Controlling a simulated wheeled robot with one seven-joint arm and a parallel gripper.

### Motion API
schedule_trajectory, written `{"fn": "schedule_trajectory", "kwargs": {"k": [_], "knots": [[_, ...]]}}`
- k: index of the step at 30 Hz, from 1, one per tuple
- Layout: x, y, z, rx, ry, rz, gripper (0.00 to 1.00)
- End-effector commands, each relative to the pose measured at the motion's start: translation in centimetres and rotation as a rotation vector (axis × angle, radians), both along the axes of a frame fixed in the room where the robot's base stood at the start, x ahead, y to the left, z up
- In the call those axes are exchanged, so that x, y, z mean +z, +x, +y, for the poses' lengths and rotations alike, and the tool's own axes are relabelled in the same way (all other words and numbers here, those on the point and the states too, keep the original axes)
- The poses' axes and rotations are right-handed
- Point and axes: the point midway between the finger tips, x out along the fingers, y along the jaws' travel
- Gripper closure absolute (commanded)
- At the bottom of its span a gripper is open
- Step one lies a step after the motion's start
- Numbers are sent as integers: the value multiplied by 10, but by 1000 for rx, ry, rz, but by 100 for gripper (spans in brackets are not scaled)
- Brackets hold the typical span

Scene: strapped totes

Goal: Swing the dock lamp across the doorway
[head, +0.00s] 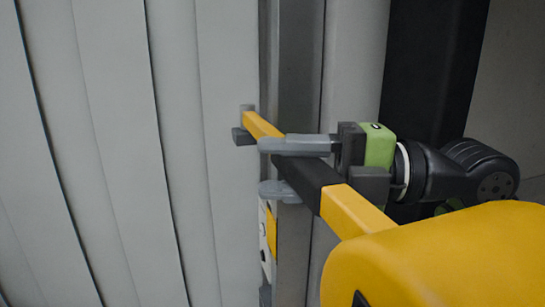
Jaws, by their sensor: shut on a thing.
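The dock lamp has a large yellow head (435,262) at the lower right, close to the camera and cut off by the picture's edge. Its yellow arm (357,211) runs back and left to a grey bracket (243,135) near the doorway's edge. A black sleeve (312,180) covers part of that arm. My gripper (267,167) comes in from the right, with one grey finger above the sleeve and one below it. It is shut on the lamp arm at the sleeve. The lamp's front is hidden.
Pale grey upright panels (110,150) fill the left side. A grey metal post (297,80) stands behind the lamp arm, with a yellow and white label (268,238) low beside it. A dark upright (432,70) stands behind my wrist.

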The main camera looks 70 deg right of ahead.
Motion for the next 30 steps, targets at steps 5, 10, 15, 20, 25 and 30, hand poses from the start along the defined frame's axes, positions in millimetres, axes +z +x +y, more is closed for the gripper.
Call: {"fn": "schedule_trajectory", "kwargs": {"k": [5, 10, 15, 20, 25, 30], "knots": [[-1, -1, 0, 1, 0, 2, 100], [-1, -1, -1, 0, -1, 1, 54], [-1, -1, 0, 0, -1, 0, 36], [0, -1, 0, 0, -1, 0, 36], [0, -1, 0, 0, -1, -1, 36], [2, -11, -2, 1, -2, -5, 36]]}}
